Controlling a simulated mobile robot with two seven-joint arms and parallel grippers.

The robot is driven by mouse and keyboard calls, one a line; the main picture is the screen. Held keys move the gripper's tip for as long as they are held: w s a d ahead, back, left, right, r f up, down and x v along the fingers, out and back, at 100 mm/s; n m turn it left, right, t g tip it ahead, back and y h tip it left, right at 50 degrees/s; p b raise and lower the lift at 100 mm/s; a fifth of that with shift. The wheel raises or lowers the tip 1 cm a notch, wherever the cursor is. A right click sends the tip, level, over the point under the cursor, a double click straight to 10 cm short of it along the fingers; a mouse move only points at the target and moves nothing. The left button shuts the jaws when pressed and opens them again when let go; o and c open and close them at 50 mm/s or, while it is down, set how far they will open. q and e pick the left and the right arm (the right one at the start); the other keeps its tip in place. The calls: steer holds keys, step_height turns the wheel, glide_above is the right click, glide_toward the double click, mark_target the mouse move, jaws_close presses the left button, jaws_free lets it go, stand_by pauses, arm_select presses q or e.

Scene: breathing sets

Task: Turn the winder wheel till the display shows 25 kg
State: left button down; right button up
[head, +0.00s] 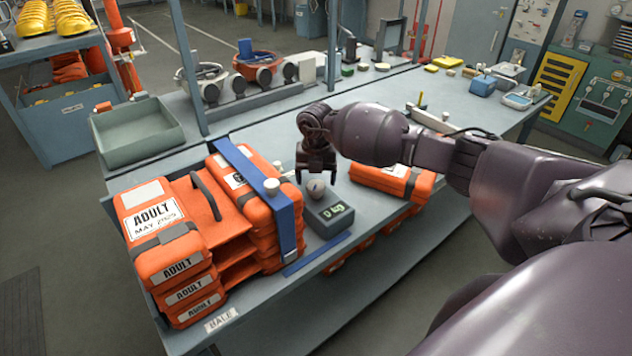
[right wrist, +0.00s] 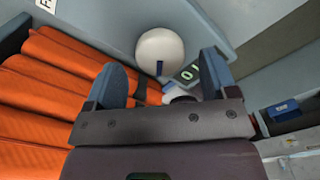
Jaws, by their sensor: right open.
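The winder wheel (head: 316,189) is a pale round knob with a dark mark, on a grey box beside the strapped orange bale. It also shows in the right wrist view as a white disc (right wrist: 160,50). The display (head: 338,212) on the box seems to read 0 kg. In the right wrist view the display (right wrist: 190,72) is partly hidden by a finger. My right gripper (head: 316,178) points down just above the wheel, open and empty; whether a finger touches the wheel is unclear. Its two fingers (right wrist: 162,78) are spread in the right wrist view. My left gripper is out of view.
Orange ADULT cases (head: 165,262) stand stacked at the left of the bench, with a blue strap (head: 287,225) around part of the stack. More orange cases (head: 390,180) lie right of the box. A green-grey tray (head: 137,132) stands behind. The bench's front edge is close by.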

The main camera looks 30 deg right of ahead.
mark_target(316, 185)
step_height(316, 185, up, 9)
stand_by(0.3)
steer(key=shift+f, duration=0.15)
stand_by(0.4)
